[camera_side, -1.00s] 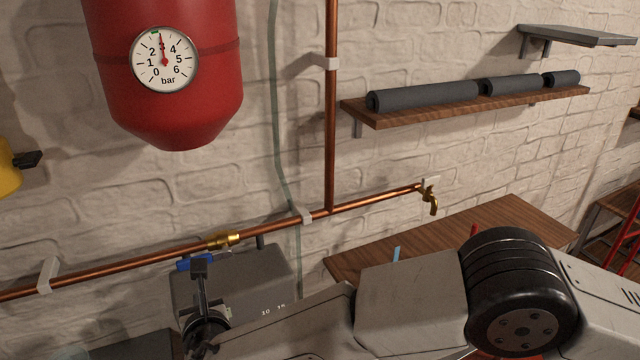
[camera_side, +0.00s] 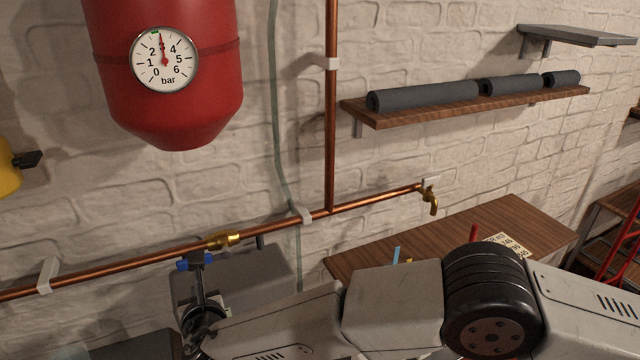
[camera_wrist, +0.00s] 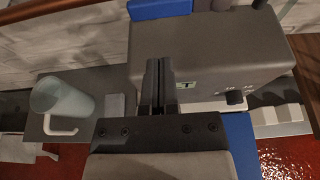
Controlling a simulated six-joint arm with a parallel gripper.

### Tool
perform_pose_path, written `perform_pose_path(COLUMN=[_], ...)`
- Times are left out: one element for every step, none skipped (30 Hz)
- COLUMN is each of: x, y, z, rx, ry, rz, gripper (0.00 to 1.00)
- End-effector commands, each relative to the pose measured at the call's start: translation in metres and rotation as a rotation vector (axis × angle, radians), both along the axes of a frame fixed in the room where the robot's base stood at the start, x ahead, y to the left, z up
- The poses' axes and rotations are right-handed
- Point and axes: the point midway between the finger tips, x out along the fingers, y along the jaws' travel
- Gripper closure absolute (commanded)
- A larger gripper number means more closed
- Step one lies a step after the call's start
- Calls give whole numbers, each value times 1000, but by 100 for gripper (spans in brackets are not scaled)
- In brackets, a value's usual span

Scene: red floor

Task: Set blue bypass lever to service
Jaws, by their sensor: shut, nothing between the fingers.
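The blue lever (camera_side: 184,265) sits below the brass valve (camera_side: 224,240) on the copper pipe, lying roughly along the pipe. Part of it is hidden behind my gripper (camera_side: 196,258). In the wrist view a blue piece, which looks like the lever (camera_wrist: 160,9), shows at the top edge. My gripper (camera_wrist: 158,66) is shut and empty, with its fingertips just short of the blue piece in that view. In the side view the fingertips overlap the lever; I cannot tell whether they touch it. No position marking for the lever is legible.
A grey box (camera_side: 262,270) stands behind my gripper, below the pipe; the wrist view shows its black knob (camera_wrist: 235,97). A pale mug (camera_wrist: 64,98) is at the left. A red tank (camera_side: 170,110) hangs above. A wooden table (camera_side: 500,215) is at the right.

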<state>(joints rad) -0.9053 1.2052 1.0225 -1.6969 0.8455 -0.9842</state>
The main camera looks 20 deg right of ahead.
Motion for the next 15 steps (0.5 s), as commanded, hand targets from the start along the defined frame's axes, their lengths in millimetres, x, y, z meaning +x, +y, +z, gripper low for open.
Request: perform_pose_path(x=[5, 7, 10, 13, 15, 18, 20, 22, 25, 27, 29, 31, 33, 35, 38], y=[0, -1, 0, 0, -1, -1, -1, 0, 0, 0, 0, 0, 0, -1, -1], z=[-2, -3, -4, -5, -6, -7, -8, -8, -9, -10, -11, -11, -12, -13, -14], rx=[2, 1, 2, 2, 0, 1, 1, 2, 1, 1, 2, 2, 1, 1, 2], ry=[0, 0, 0, 0, 0, 0, 1, 0, 1, 0, 1, 0, 0, 1, 0], rz=[-2, -1, -2, -2, -2, -3, -3, -2, -1, -1, -2, -2, -1, -1, -2], gripper=[100, 100, 100, 100, 100, 100, 100, 100, 100, 100, 100, 100, 100, 100, 100])
